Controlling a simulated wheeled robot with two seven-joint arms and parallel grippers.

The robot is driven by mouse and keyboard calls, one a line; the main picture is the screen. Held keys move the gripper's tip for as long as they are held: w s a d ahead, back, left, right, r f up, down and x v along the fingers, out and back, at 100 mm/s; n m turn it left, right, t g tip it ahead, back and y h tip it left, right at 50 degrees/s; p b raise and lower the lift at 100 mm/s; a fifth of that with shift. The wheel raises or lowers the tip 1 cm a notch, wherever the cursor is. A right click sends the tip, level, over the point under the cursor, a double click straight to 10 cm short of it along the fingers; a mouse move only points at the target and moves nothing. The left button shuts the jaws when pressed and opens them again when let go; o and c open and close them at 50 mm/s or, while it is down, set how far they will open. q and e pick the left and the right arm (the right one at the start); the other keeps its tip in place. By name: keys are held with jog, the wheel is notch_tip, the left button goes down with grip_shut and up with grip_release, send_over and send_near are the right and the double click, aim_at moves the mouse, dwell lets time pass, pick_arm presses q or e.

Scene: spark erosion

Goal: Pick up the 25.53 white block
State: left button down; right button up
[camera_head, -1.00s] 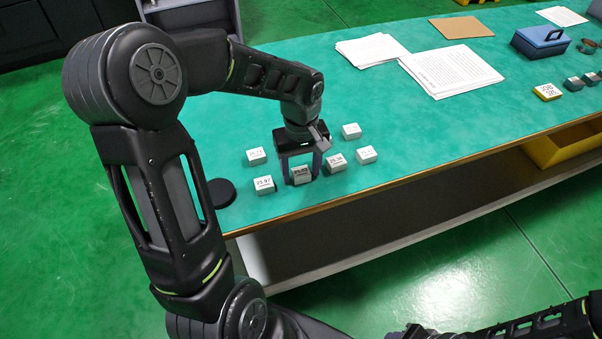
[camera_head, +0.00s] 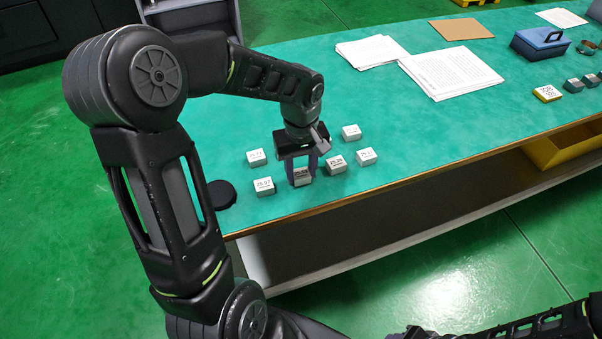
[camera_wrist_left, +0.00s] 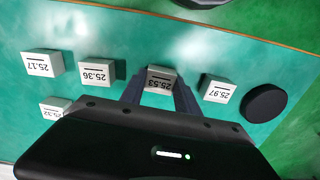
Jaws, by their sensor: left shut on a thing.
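The 25.53 white block (camera_head: 302,176) is between the fingers of my left gripper (camera_head: 302,172), near the table's front edge. In the left wrist view the block (camera_wrist_left: 161,80) shows its 25.53 label upside down, with a finger of the gripper (camera_wrist_left: 160,92) on each side. The left gripper is shut on this block. Whether the block is clear of the table I cannot tell. My right gripper is not clearly in view; only part of that arm shows at the lower right.
The 25.97 block (camera_head: 264,186) and the 25.36 block (camera_head: 336,164) stand close on either side. More white blocks, such as one labelled 25.17 (camera_wrist_left: 43,63), are nearby. A black disc (camera_head: 221,193) lies at left. Papers (camera_head: 450,70) and a blue box (camera_head: 540,42) are farther right.

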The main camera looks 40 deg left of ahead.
aim_at(301, 173)
pick_arm(q)
jog(key=shift+r, duration=0.1)
notch_tip(301, 173, up, 10)
dwell(0.4)
dwell(0.5)
